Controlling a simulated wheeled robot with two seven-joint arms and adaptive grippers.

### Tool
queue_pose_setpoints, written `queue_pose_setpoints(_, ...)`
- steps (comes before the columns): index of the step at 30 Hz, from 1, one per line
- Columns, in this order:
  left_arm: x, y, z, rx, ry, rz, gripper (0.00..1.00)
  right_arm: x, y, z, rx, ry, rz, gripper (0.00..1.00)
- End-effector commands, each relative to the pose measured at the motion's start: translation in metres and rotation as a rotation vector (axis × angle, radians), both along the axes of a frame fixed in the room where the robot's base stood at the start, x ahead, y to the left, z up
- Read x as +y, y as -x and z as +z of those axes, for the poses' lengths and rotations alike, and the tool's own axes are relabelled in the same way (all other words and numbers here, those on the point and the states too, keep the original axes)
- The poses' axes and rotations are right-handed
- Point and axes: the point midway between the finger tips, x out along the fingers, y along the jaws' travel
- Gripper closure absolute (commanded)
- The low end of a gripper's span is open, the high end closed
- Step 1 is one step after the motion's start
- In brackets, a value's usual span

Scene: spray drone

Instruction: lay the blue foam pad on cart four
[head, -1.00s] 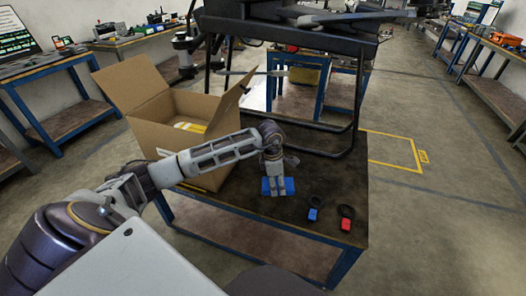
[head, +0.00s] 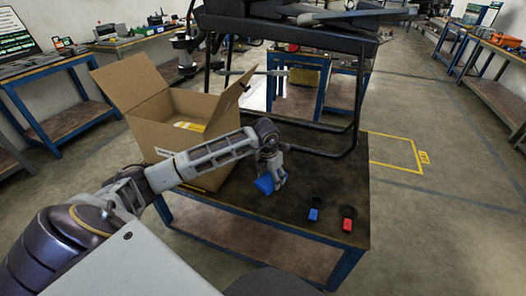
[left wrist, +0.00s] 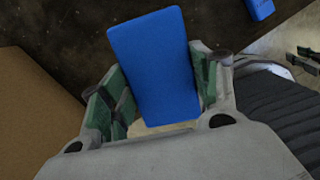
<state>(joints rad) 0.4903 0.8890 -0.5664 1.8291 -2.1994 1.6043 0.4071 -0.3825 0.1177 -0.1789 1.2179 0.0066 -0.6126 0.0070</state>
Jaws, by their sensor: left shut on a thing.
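The blue foam pad (head: 265,184) is a small flat block, tilted in my left gripper (head: 271,176) above the dark table top. It also shows in the left wrist view (left wrist: 153,65), between the two green-lined fingers of the left gripper (left wrist: 158,88). The left gripper is shut on the pad. I cannot make out which cart is cart four; a yellow floor outline with a small label (head: 424,157) lies right of the table, and the label is too small to read. My right gripper is not in view.
An open cardboard box (head: 190,125) stands on the table left of the gripper.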

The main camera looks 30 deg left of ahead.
Motion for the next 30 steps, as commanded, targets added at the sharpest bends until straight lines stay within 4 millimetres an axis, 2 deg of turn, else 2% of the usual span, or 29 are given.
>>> queue_pose_setpoints(9,0.011,-0.003,-0.003,0.000,0.001,0.258,0.47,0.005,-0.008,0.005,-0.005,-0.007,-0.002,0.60)
queue_pose_setpoints(15,0.016,-0.004,-0.003,0.001,0.001,0.358,0.47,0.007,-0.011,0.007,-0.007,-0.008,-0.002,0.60)
queue_pose_setpoints(30,0.017,-0.004,-0.003,0.001,0.001,0.386,0.47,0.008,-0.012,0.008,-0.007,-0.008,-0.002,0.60)
